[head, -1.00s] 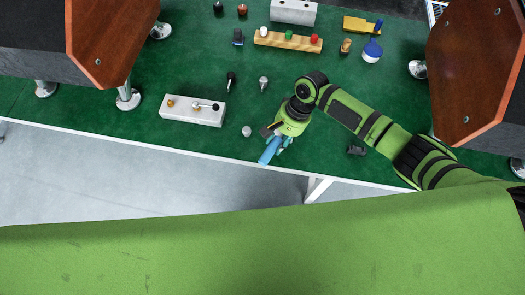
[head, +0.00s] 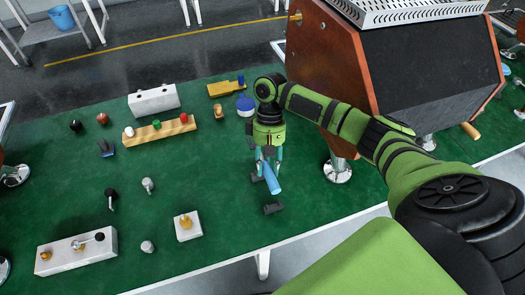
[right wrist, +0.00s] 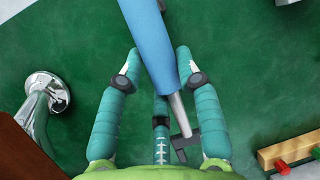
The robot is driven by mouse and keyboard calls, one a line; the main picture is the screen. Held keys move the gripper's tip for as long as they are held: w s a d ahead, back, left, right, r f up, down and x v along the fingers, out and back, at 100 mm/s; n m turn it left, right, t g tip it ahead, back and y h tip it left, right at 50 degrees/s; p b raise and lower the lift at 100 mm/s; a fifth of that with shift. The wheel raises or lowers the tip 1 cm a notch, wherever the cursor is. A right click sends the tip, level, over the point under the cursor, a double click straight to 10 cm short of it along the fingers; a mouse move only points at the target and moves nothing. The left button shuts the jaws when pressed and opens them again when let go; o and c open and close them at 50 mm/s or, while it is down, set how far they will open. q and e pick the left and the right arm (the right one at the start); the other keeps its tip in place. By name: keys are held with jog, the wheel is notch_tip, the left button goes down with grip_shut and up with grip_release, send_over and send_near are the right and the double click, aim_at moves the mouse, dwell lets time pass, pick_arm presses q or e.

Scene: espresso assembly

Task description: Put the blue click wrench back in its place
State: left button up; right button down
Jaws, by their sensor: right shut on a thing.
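The blue click wrench (head: 272,180) is held by my right gripper (head: 267,158) above the green bench mat. In the right wrist view its blue handle (right wrist: 150,42) lies between the fingers of the right gripper (right wrist: 158,70), with a silver shaft and a black head (right wrist: 184,140) toward the palm. The handle is tilted, its free end toward the bench's front in the head view. A small black block (head: 273,208), perhaps the wrench's holder, lies on the mat just in front of the wrench; I see no wrench in it. My left gripper is out of view.
A large wood-sided machine (head: 395,75) on metal feet stands close on the right. Mat around the black block is clear.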

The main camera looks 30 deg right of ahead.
jog(key=shift+r+p, duration=0.25)
jog(key=shift+p, duration=0.55)
jog(key=shift+f+b, duration=2)
jog(key=shift+f, duration=2.15)
jog(key=shift+r+p, duration=0.1)
jog(key=shift+p, duration=0.3)
jog(key=shift+f, duration=0.45)
jog(key=shift+f, duration=0.15)
jog(key=c, duration=0.8)
grip_release()
jog(key=shift+s, duration=0.1)
